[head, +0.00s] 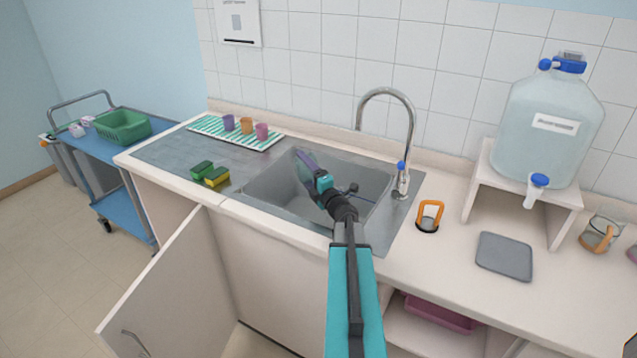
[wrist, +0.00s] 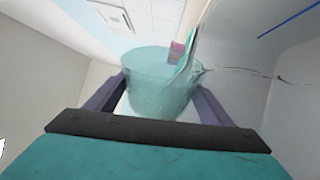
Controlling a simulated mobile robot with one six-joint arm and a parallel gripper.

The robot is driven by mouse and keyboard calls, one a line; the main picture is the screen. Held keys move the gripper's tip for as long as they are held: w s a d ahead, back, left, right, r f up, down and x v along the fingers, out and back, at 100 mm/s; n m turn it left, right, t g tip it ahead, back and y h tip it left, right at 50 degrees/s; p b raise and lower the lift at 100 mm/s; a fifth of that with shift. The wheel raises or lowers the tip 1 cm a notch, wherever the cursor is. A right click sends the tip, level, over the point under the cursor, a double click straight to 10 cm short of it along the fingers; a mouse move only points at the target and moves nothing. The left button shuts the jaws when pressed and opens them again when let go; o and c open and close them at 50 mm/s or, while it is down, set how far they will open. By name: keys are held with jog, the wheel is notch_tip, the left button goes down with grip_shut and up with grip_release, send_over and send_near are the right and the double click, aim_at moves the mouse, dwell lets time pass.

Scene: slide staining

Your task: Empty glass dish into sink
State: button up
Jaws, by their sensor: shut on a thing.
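My gripper (head: 306,166) reaches over the grey sink basin (head: 262,188) in the head view. In the wrist view its two purple fingers are shut on a clear, teal-tinted glass dish (wrist: 160,80), one finger on each side. The dish is hard to make out in the head view, where the gripper and its fingers cover that spot. I cannot tell the dish's exact tilt or whether any liquid is in it.
A curved tap (head: 410,130) stands at the sink's back right. A striped mat (head: 205,124) with coloured cups lies behind left, and sponges (head: 216,176) sit left of the basin. A water jug (head: 545,125) stands on a riser at right. A cabinet door (head: 170,280) hangs open below.

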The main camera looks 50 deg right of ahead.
jog(key=shift+d+r+m+p, duration=0.2)
jog(key=shift+m+p, duration=0.25)
jog(key=shift+m, duration=0.05)
